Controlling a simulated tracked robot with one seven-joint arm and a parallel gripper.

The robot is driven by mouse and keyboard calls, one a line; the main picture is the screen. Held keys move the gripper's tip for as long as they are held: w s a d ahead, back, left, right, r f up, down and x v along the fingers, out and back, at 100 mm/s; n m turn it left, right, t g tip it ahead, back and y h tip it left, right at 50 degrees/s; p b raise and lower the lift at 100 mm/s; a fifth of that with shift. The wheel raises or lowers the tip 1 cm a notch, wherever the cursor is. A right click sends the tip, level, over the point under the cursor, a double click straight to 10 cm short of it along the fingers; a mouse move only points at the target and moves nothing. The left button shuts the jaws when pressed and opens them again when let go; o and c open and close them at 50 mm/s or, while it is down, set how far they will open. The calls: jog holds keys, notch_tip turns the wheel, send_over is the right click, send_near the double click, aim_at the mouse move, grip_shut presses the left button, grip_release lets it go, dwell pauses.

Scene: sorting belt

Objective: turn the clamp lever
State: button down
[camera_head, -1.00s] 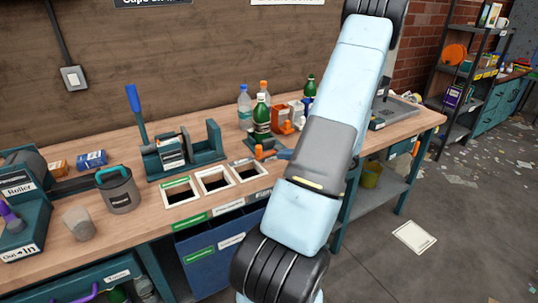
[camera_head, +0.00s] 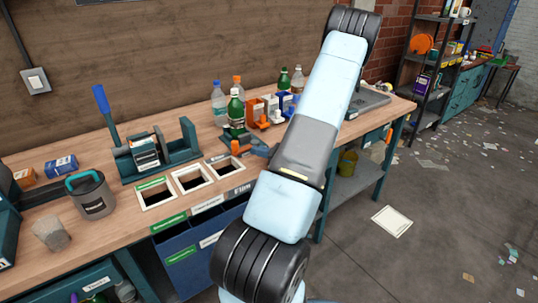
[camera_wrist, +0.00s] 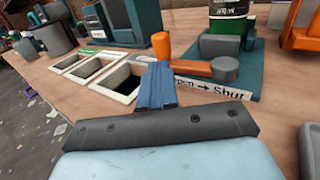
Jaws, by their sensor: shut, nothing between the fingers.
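The clamp lever (camera_wrist: 190,65) is an orange bar with an upright orange knob (camera_wrist: 163,46) at its left end and a grey pivot (camera_wrist: 224,68) at its right. It sits on a teal base with a label whose readable word is "Shut". A green bottle (camera_wrist: 229,22) stands in the clamp behind it, seen also in the head view (camera_head: 236,112). My gripper (camera_wrist: 157,70) has its blue fingers closed together, empty, just in front of the lever's knob end. I cannot tell whether they touch it. In the head view my gripper (camera_head: 262,150) is beside the clamp, partly hidden by my arm.
Three white-framed openings (camera_head: 190,180) are in the bench left of the clamp. A teal fixture with a blue handle (camera_head: 102,105) and a grey canister (camera_head: 92,195) stand farther left. Bottles and orange, white and blue holders (camera_head: 266,111) stand behind the clamp.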

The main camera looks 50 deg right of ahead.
jog(key=shift+x, duration=2.55)
jog(key=shift+d, duration=0.1)
